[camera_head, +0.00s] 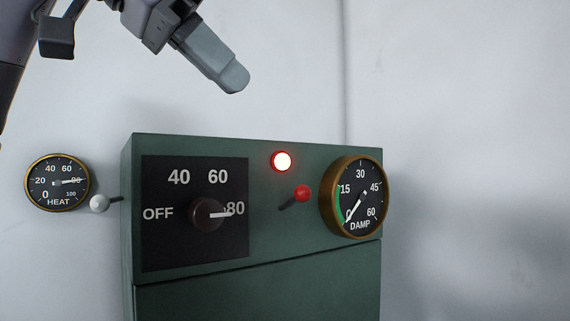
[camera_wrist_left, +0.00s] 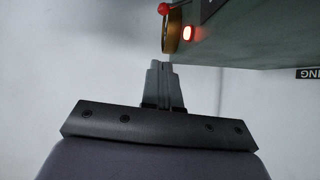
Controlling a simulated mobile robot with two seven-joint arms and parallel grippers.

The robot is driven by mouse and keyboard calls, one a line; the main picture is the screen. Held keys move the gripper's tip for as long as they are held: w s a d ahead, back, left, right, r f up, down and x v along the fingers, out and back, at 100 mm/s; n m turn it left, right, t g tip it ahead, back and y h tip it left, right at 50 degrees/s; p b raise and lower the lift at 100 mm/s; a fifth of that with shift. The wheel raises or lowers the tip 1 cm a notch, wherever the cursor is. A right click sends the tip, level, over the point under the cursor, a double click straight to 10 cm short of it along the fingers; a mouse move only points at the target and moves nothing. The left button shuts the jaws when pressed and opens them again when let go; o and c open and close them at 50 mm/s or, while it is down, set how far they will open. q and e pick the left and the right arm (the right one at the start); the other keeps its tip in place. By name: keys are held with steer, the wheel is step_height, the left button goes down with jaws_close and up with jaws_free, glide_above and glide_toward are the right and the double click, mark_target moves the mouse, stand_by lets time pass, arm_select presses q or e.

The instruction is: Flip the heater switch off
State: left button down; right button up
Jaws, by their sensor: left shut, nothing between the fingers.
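A green control cabinet (camera_head: 260,290) stands against a pale wall. On its front is a black panel with a dark rotary knob (camera_head: 208,215); the knob's white mark points to 80. A lever with a red ball tip (camera_head: 302,193) sticks out below a lit red lamp (camera_head: 282,161). Another lever with a grey-white ball (camera_head: 99,203) sticks out at the cabinet's left side. No label shows which one is the heater switch. My left gripper (camera_head: 236,80) is shut and empty, above the cabinet and apart from it. It also shows in the left wrist view (camera_wrist_left: 160,68). My right gripper is not in view.
A HEAT gauge (camera_head: 57,183) on the wall reads about 80. A DAMP gauge (camera_head: 355,196) at the cabinet's right reads near 0. A dark sign (camera_wrist_left: 307,74) is partly visible at the wrist view's right edge.

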arm_select(q)
steer(key=shift+s, duration=0.15)
glide_above(293, 201)
steer(key=s, duration=0.3)
step_height(293, 201, down, 8)
steer(key=shift+a+f+p, duration=0.25)
steer(key=shift+f+p, duration=0.15)
steer(key=shift+f, duration=0.45)
steer(key=shift+s, duration=0.1)
